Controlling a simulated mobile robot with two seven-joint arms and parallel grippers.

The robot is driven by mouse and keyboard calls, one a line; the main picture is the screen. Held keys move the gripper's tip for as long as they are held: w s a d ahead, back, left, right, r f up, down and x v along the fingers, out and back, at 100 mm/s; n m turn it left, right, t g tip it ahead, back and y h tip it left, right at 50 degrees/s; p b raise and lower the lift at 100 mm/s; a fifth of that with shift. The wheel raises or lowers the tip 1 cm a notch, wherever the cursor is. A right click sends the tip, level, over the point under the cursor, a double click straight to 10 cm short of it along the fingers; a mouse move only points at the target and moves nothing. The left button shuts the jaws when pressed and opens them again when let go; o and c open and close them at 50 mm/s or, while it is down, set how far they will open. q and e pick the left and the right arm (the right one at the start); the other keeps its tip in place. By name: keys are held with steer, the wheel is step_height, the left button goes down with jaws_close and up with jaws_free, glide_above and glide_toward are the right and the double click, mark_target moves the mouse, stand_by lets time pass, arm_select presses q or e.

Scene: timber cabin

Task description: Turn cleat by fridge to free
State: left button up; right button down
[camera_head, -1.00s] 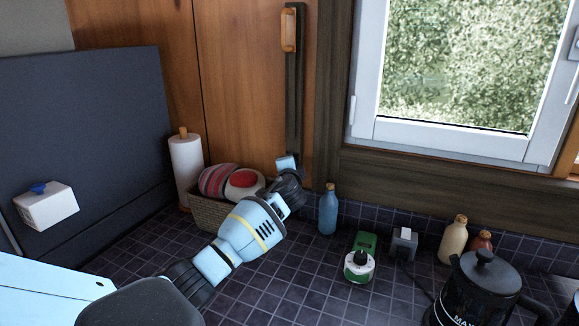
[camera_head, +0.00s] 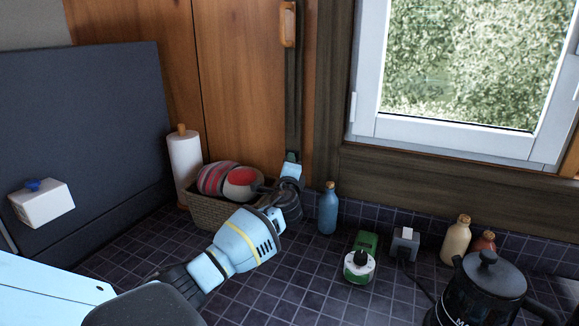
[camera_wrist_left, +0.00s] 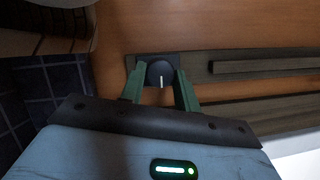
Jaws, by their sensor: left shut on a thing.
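The cleat shows in the left wrist view as a round black knob (camera_wrist_left: 160,74) with a white line, on a dark square plate on the wood. My left gripper (camera_wrist_left: 160,88) has its two green fingers on either side of the knob, shut on it. The white line points toward the gripper's palm. The knob is hidden there by the gripper and wrist. My right gripper is in neither view.
A basket (camera_head: 210,213) with rounded striped and red items stands close left of my wrist, beside a paper roll (camera_head: 184,160). A blue bottle (camera_head: 328,208) stands close right.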

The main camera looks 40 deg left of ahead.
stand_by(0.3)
arm_select(q)
steer(key=o, duration=1)
steer(key=shift+c, duration=0.2)
steer(key=v, duration=0.7)
steer(key=shift+s+d+p, duration=0.3)
steer(key=shift+s, duration=0.05)
steer(key=shift+f, duration=0.15)
